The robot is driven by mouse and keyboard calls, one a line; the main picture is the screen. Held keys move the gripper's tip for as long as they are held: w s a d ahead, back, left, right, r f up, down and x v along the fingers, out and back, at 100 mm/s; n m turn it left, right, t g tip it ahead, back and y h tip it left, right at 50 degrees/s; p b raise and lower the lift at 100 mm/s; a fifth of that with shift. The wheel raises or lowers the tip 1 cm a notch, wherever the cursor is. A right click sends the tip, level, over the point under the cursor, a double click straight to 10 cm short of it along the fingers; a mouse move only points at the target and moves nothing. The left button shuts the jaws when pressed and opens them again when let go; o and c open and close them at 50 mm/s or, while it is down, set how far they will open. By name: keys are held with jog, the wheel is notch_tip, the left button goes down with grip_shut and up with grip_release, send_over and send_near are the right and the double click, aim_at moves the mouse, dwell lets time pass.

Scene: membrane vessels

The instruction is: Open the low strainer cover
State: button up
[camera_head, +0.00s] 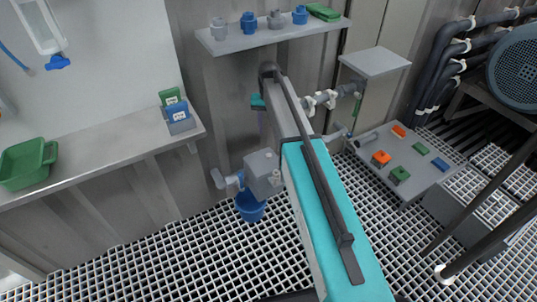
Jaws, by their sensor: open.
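A light grey box-shaped fitting (262,166), perhaps the strainer, sits low near the middle of the body camera view. A short grey pipe end (219,179) and a small blue part (236,180) are at its left. I cannot tell which part is its cover, or whether the cover is open or shut. A blue bucket (250,207) is directly below it. My teal and grey arm rises from the bottom of the view and hides what lies behind it and to the right of the fitting. I cannot make out my gripper or its fingers.
A shelf (272,40) with blue and grey fittings is above. A left bench (80,164) holds a green tray (28,163) and small boxes. At the right, a low grey table (410,184) carries orange and green blocks. White grating floor (150,262) is open at front left.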

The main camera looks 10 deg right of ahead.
aim_at(269, 155)
jog(key=shift+f, duration=0.15)
notch_tip(269, 155, down, 14)
jog(key=b, duration=0.3)
jog(key=shift+r, duration=0.2)
dwell(0.4)
grip_shut()
